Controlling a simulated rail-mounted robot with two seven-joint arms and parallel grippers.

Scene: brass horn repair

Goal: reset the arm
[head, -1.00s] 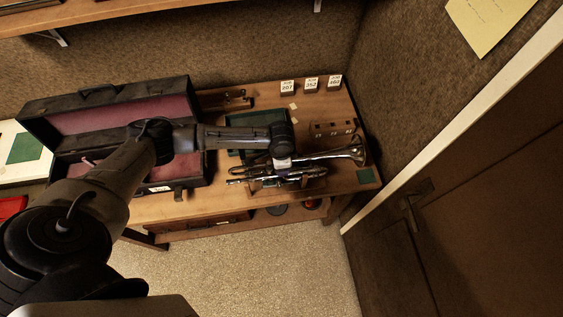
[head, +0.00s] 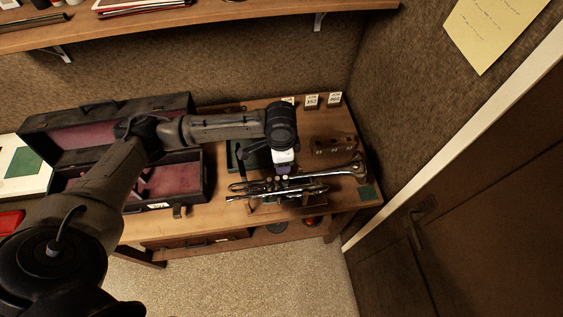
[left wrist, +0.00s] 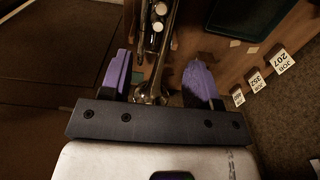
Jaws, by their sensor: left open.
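My left arm comes in from the left and reaches over the bench in the head view. Its gripper (head: 283,171) is above the silver trumpet (head: 335,176), pointing down. In the left wrist view the purple fingers of the left gripper (left wrist: 160,80) are spread apart, with nothing clamped between them. Part of the trumpet (left wrist: 157,30), with its valves, shows beyond and between the fingers. The trumpet lies on the bench near its front right. My right gripper is in neither view.
An open black case (head: 108,198) with red lining stands left of the trumpet. A wooden block (head: 333,146) and job cards (head: 311,100) sit behind it. A green tray (head: 236,158) is partly covered by my arm. A shelf (head: 200,36) overhangs the back; a door is at right.

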